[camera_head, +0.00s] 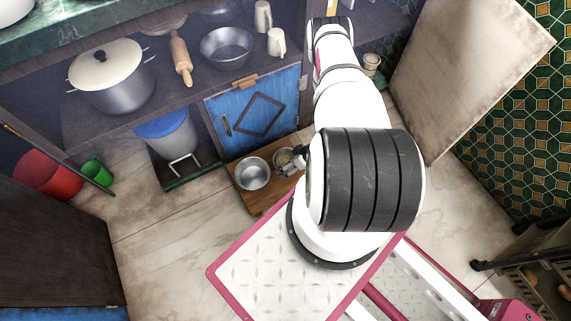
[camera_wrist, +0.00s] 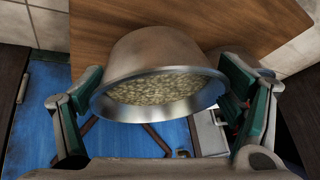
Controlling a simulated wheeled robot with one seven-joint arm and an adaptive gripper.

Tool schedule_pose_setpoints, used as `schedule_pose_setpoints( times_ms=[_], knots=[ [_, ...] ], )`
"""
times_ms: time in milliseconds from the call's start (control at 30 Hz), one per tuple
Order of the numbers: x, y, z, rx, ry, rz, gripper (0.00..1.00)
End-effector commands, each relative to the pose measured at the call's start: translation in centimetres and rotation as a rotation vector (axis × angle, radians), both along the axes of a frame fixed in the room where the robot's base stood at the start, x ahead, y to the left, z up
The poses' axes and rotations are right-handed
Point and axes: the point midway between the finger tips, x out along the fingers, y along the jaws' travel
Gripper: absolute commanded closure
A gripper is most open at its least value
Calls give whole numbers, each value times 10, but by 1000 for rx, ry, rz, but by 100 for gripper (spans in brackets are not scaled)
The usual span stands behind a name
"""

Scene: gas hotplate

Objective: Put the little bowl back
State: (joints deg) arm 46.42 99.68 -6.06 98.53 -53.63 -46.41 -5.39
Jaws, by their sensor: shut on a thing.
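A small metal bowl (camera_wrist: 150,50) with pale grains in it sits between the two fingers of my gripper (camera_wrist: 160,85) in the wrist view. The green-padded fingers press on opposite sides of its wall. In the head view, this grain-filled bowl (camera_head: 284,160) shows at the right part of a low wooden board (camera_head: 266,202), with my gripper (camera_head: 298,158) at its right side. Whether it touches the board I cannot tell. A second, shiny and empty-looking metal bowl (camera_head: 253,173) stands on the board just left of it.
A blue cabinet door (camera_head: 225,110) is right behind the board. The counter shelf above holds a lidded pot (camera_head: 112,80), a rolling pin (camera_head: 181,60), a basin (camera_head: 226,47) and mugs (camera_head: 276,43). A blue-lidded bin (camera_head: 168,135) stands left. Tiled floor (camera_head: 165,240) lies open in front.

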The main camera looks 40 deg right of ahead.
Motion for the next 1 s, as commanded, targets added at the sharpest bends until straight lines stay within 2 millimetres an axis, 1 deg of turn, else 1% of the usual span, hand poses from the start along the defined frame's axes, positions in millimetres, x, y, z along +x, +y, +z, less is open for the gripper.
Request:
schedule_pose_setpoints(
  times_ms=[167, 233, 300, 367, 667, 800, 833, 867, 1000],
  knots=[
    [26, -3, -3, -2, -5, 2, 53],
    [23, -2, -19, 0, 1, 2, 53],
    [23, -2, -31, 0, 0, 1, 53],
    [23, -2, -37, 1, -1, 1, 53],
    [24, -3, -37, 0, -2, 1, 53],
    [24, -3, -42, 0, -2, 1, 53],
    [23, -3, -41, 0, -1, 1, 7],
    [23, -2, -40, 0, -1, 1, 0],
    [23, -3, -40, 0, -1, 1, 0]
  ],
)
